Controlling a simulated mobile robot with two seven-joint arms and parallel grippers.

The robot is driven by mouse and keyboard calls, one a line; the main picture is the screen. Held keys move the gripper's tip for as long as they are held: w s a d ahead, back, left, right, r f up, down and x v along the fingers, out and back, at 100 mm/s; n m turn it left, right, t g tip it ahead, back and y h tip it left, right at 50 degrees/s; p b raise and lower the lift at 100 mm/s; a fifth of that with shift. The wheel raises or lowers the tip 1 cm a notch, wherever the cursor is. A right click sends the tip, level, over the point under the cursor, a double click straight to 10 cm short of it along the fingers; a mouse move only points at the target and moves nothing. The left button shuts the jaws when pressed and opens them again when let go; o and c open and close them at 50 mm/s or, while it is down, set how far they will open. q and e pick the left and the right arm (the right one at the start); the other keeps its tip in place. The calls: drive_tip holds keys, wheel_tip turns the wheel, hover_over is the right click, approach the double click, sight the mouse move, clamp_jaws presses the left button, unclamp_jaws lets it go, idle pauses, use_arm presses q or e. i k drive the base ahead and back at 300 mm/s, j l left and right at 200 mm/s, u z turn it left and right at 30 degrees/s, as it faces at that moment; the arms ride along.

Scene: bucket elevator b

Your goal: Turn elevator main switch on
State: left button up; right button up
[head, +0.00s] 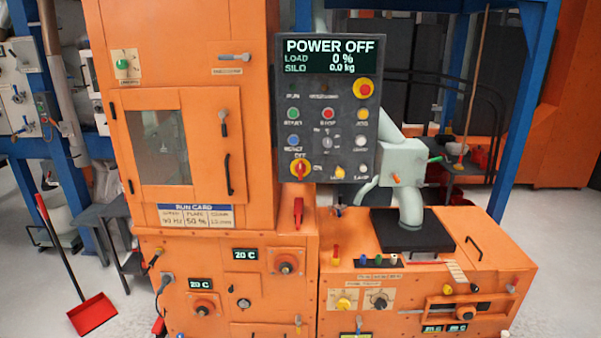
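The dark control panel (327,130) stands upright in the middle of the head view. Its display (330,55) reads POWER OFF, LOAD 0 %, SILO 0.0 kg. A red rotary switch on a yellow round plate (300,169) sits at the panel's lower left, with OFF lettered above it. Its red handle looks about vertical. I take it for the main switch; its own name label is too small to read. Neither of my grippers is in view.
A red button on yellow (364,88) sits at the panel's upper right, with several smaller buttons below. Orange cabinets (200,235) stand behind and below the panel. A pale grey spout (408,190) is to its right. A red dustpan (92,314) lies on the floor at left.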

sight(299, 168)
drive_tip(key=i+j+z, duration=0.1)
drive_tip(key=j, duration=0.25)
drive_tip(key=i+j+z, duration=0.1)
drive_tip(key=i+j, duration=0.25)
drive_tip(key=i+j+z, duration=0.1)
drive_tip(key=j, duration=0.3)
drive_tip(key=i+j+z, duration=0.1)
drive_tip(key=i+j, duration=0.15)
drive_tip(key=j, duration=0.1)
